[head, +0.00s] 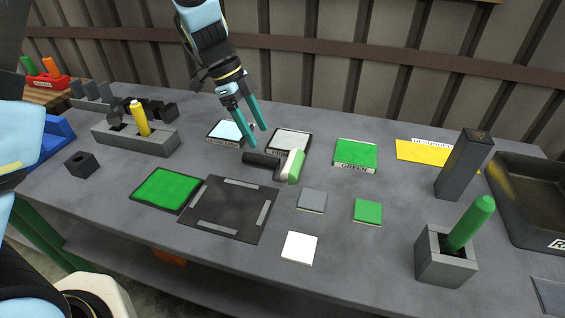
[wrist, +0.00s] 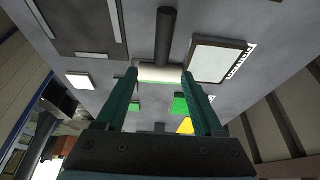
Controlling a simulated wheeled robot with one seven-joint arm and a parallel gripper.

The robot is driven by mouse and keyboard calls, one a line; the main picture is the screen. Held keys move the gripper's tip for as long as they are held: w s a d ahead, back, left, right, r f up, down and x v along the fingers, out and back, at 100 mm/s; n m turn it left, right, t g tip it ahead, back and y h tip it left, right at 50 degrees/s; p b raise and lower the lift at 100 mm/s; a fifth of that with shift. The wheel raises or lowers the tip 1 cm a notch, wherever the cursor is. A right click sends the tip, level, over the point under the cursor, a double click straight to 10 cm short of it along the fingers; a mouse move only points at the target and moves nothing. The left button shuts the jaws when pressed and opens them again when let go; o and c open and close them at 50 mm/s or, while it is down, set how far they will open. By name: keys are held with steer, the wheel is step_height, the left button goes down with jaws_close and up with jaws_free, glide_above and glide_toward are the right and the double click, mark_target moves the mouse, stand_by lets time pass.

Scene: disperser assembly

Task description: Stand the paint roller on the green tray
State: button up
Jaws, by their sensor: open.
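The paint roller (head: 292,166) has a black handle and a white roller with a green end. It appears to lie on the table in front of the middle labelled tray, handle pointing left. The green tray (head: 356,152), labelled GREEN, stands right of the roller, with nothing on it. My gripper (head: 259,137) is open and empty, above and behind the roller's handle in the head view. In the wrist view the roller (wrist: 160,73) shows between and beyond the fingertips, its handle (wrist: 166,35) pointing away. I cannot tell the exact height gap.
A pale-topped tray (head: 290,139) and a light blue tray (head: 227,131) stand behind the roller. Another green square (head: 166,188) and a dark marked mat (head: 228,209) lie front left. Small tiles (head: 311,199) lie in front. A dark upright block (head: 464,164) stands right.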

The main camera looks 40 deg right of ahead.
mark_target(270, 158)
steer(key=p+x, duration=0.1)
steer(key=x, duration=0.7)
steer(key=shift+w+d+f, duration=0.1)
steer(key=shift+d+f, duration=0.05)
steer(key=shift+f, duration=0.2)
steer(key=shift+c, duration=0.2)
jaws_close()
